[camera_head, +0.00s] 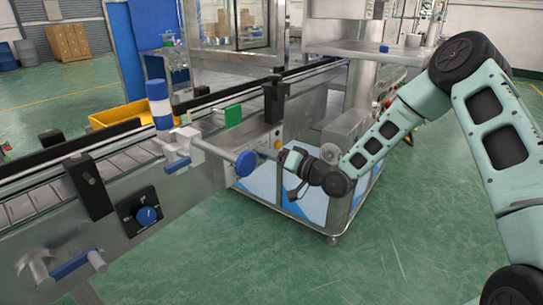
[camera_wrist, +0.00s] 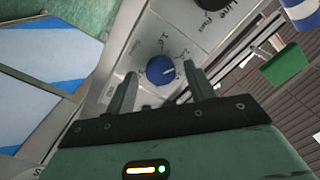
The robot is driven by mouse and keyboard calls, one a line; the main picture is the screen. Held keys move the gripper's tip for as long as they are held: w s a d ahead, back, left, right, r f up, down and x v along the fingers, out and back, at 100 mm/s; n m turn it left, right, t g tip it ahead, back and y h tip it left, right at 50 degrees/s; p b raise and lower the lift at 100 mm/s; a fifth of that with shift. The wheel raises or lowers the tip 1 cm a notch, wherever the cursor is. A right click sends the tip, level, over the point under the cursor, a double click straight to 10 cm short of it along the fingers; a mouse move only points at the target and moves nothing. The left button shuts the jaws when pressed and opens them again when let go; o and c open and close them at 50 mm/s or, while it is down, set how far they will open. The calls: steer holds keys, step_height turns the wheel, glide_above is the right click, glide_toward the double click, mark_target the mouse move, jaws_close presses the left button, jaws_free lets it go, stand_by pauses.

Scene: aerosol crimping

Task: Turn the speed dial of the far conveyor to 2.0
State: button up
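In the wrist view a round blue dial (camera_wrist: 160,70) sits on a pale metal panel (camera_wrist: 140,45) with printed scale marks around it. A light pointer line on the dial points toward the right side of the picture; the numbers are too small to read surely. My gripper (camera_wrist: 161,78) is open, its two fingers on either side of the dial; I cannot tell whether they touch it. In the head view my gripper (camera_head: 284,157) is at the far conveyor's side panel, and that dial is not clearly visible there. Another blue dial (camera_head: 147,215) is on a black plate of the nearer conveyor section.
A black knob (camera_wrist: 212,3) sits on the same panel beyond the dial. A blue-ended handle (camera_head: 246,163) juts out left of my gripper. A blue and white can (camera_head: 160,104) and a green block (camera_head: 233,115) are at the conveyor. Open green floor (camera_head: 400,240) lies below my arm.

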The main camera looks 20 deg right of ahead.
steer(key=v, duration=1.7)
steer(key=shift+s, duration=0.15)
steer(key=shift+d, duration=0.1)
steer(key=s+a+r+n+g+h+p, duration=0.2)
steer(key=s+a+n+g+h+p, duration=0.15)
steer(key=a, duration=0.25)
steer(key=s+a+r+n+g+h+p, duration=0.2)
steer(key=a+n+g+h, duration=0.1)
steer(key=a+g, duration=0.25)
steer(key=s+a+r+n+g+h+p, duration=0.1)
steer(key=s+a+r+g+p, duration=0.1)
steer(key=s+r, duration=0.4)
steer(key=s+a+r+n+g+h+p, duration=0.1)
steer(key=s+r, duration=0.5)
steer(key=s, duration=1)
steer(key=a+g+h+p, duration=0.1)
steer(key=a+g+p, duration=0.1)
steer(key=shift+a+g, duration=0.3)
steer(key=shift+a, duration=0.05)
steer(key=shift+s+n+h, duration=0.1)
steer(key=shift+n+h, duration=0.15)
